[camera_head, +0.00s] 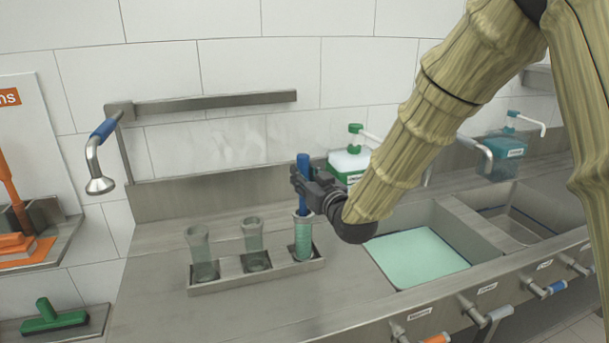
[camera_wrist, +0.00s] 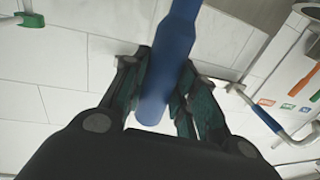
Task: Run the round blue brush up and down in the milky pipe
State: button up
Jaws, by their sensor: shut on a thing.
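The round blue brush (camera_head: 304,164) stands about upright, its blue handle in my gripper (camera_head: 303,187). In the wrist view the blue handle (camera_wrist: 170,65) runs between the two fingers of my gripper (camera_wrist: 166,90), which are shut on it. Below my gripper is the right-hand milky pipe (camera_head: 303,238), upright in the rack, with a pale green body. The brush lines up with this pipe, and its lower part seems to be inside it. The brush head cannot be made out clearly.
Two more cloudy pipes, the left one (camera_head: 202,254) and the middle one (camera_head: 254,245), stand in the metal rack (camera_head: 230,284). A basin of pale green liquid (camera_head: 418,256) lies to the right. A tap (camera_head: 99,166) hangs at the left. The front left counter is clear.

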aim_at(304, 156)
dwell(0.3)
jog(key=shift+r+p, duration=2.2)
jog(key=shift+r, duration=2.05)
notch_tip(304, 156, up, 8)
jog(key=p, duration=0.3)
jog(key=shift+p, duration=0.4)
